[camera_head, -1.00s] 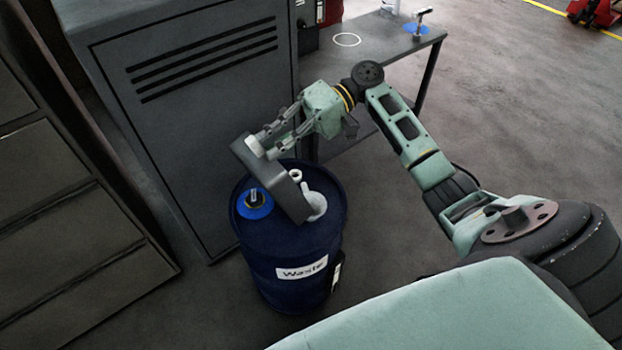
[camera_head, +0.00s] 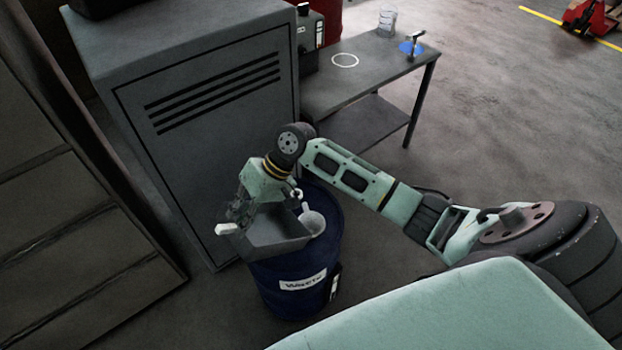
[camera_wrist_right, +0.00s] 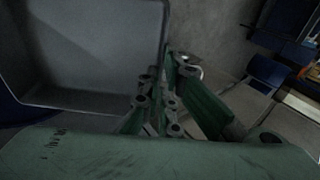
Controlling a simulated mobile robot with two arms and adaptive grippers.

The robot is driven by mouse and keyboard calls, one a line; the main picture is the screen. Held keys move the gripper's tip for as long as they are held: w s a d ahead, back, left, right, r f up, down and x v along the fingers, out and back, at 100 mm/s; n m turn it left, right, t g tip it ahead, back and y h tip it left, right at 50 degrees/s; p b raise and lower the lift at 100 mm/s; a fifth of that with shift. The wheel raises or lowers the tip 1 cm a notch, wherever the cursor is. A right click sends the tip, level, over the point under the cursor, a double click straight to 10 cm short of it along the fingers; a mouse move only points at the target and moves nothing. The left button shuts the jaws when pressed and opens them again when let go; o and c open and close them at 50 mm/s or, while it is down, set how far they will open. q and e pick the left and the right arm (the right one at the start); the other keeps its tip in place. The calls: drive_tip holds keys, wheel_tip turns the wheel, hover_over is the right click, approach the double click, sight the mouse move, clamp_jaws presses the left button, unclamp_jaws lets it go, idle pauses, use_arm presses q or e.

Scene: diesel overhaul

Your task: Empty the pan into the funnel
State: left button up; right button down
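The pan (camera_head: 278,238) is a dark grey rectangular tray, also large at the upper left of the right wrist view (camera_wrist_right: 85,55). Its inside looks bare there. My right gripper (camera_head: 238,215) is shut on the pan's edge at its left side and holds it over the drum; the fingers' grip is partly hidden. In the head view the pan's open side faces up towards the camera, close to level. The pale funnel (camera_head: 314,222) stands on the drum top just right of the pan, its lower part hidden. My left gripper is not in view.
The blue waste drum (camera_head: 300,285) stands under the pan. A grey vented cabinet (camera_head: 200,150) is close behind and left. A table (camera_head: 370,75) with a jar (camera_head: 387,22) stands at the back. Floor to the right is open.

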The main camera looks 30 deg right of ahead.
sight(235, 226)
drive_tip(key=shift+a+f+h+p, duration=0.25)
drive_tip(key=shift+a+f+h, duration=0.05)
drive_tip(key=shift+a, duration=0.25)
drive_tip(key=shift+a+f+h+p, duration=0.2)
drive_tip(key=shift+a+f+h, duration=0.1)
drive_tip(key=shift+a, duration=0.2)
drive_tip(key=shift+a+f+h, duration=0.2)
drive_tip(key=shift+f+h, duration=0.1)
drive_tip(key=shift+f, duration=0.2)
drive_tip(key=f, duration=0.1)
drive_tip(key=a+f+h, duration=0.1)
drive_tip(key=f+h+p, duration=0.1)
drive_tip(key=shift+s+a+f, duration=0.15)
drive_tip(key=shift+a+f, duration=0.15)
drive_tip(key=shift+f, duration=0.1)
use_arm(q)
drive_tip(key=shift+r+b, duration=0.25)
drive_tip(key=shift+b, duration=1)
use_arm(e)
wheel_tip(235, 226, down, 8)
drive_tip(key=a+h, duration=0.2)
drive_tip(key=h, duration=0.2)
drive_tip(key=shift+a+r+n+t, duration=0.2)
drive_tip(key=shift+a+n+t, duration=0.1)
drive_tip(key=shift+a, duration=0.1)
